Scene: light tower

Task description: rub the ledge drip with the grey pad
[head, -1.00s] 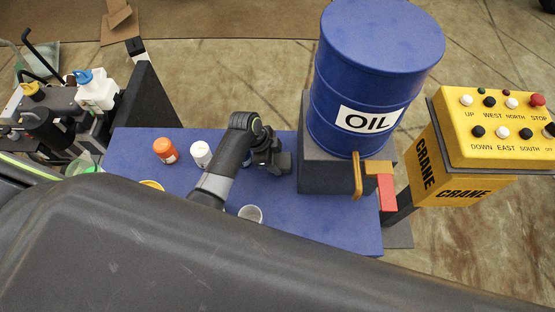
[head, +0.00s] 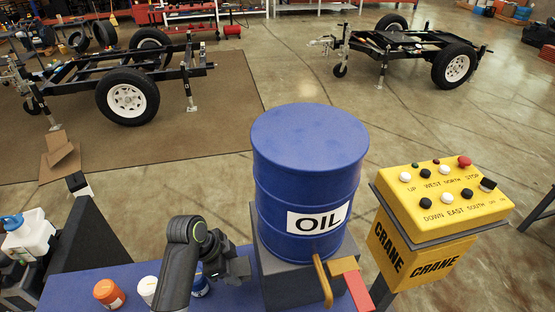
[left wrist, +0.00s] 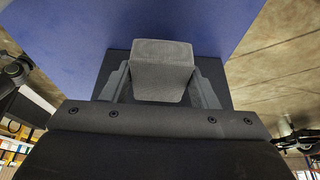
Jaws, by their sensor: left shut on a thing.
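My left gripper (head: 240,268) is beside the left side of the dark block (head: 279,284) under the oil drum. In the left wrist view, the gripper (left wrist: 163,85) is shut on the grey pad (left wrist: 162,70), a pale grey block between its two fingers. A dark surface shows behind the pad there, with blue tabletop beyond. I cannot tell whether the pad touches anything. I cannot make out the ledge drip in either view. My right gripper is not in view.
A blue oil drum (head: 306,185) stands on the dark block. A red-and-brass tap (head: 347,277) sticks out at its front. An orange bottle (head: 108,293), a white bottle (head: 148,289) and a blue container (head: 200,284) stand left on the blue table (head: 70,286). A yellow crane box (head: 425,245) stands right.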

